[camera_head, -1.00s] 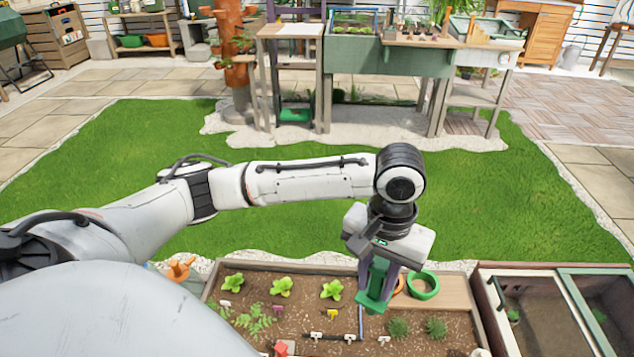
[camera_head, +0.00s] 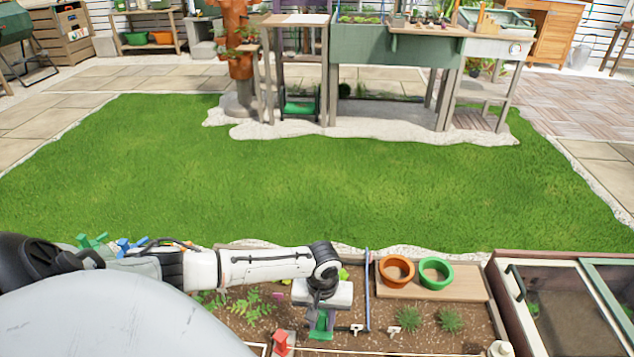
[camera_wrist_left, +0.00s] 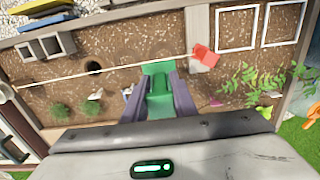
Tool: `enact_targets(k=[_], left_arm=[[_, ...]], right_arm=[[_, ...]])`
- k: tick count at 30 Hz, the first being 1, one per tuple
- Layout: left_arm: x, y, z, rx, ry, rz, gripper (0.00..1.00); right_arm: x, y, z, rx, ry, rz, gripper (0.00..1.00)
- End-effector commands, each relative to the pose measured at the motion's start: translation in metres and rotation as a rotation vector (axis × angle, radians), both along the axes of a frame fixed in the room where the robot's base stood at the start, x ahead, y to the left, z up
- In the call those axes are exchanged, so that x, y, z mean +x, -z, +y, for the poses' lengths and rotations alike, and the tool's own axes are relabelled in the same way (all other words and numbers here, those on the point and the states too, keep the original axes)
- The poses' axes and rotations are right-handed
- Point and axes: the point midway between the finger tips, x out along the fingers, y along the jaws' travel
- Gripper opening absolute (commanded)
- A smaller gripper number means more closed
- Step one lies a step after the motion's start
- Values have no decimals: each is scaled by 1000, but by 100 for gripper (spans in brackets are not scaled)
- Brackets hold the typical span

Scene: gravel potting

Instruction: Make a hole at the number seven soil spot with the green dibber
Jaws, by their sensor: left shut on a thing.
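My left gripper (camera_head: 321,311) is shut on the green dibber (camera_head: 321,326), low over the soil bed (camera_head: 375,343). In the left wrist view the green dibber (camera_wrist_left: 158,84) sits between the two fingers of my left gripper (camera_wrist_left: 160,98). The dibber's tip is hidden, so I cannot tell whether it touches the soil. A dark round hole (camera_wrist_left: 94,67) lies in the soil to the dibber's left in that view. Small white markers, such as one (camera_head: 356,329), stand in the bed; I cannot read a seven on any. My right gripper does not show.
A red object (camera_head: 280,341) stands close to the dibber on the left. Small green plants (camera_head: 450,319) grow at right.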

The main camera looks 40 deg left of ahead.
Motion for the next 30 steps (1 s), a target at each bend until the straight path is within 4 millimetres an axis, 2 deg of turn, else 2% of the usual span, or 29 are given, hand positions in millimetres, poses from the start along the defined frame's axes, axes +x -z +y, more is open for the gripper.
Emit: enact_targets(k=[1, 11, 21, 30], left_arm=[[-3, 9, 4, 1, -6, 1, 0], [-7, 33, 9, 1, -12, -2, 0], [-7, 73, 9, 2, -12, -2, 0], [-7, 91, 8, 0, -14, 0, 0]], right_arm=[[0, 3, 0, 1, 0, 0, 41], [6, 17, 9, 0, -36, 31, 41], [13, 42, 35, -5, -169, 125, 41], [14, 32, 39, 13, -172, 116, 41]])
